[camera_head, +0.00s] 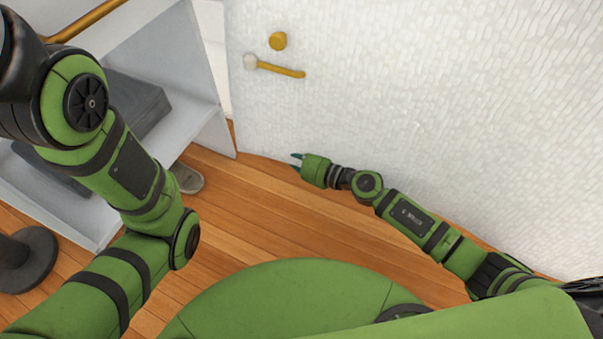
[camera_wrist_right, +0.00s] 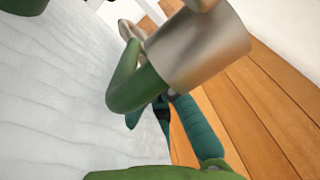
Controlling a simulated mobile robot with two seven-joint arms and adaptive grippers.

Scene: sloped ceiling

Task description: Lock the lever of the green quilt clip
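A green curved loop (camera_wrist_right: 140,92) with a beige, slightly shiny body (camera_wrist_right: 198,48) fills the upper middle of the right wrist view, close to the camera. It is blurred; it may be the green quilt clip, and I cannot make out its lever. I cannot pick it out in the head view. My left gripper is out of view.
Wooden floor (camera_head: 250,210) is clear between. A dark round base (camera_head: 30,262) stands at left.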

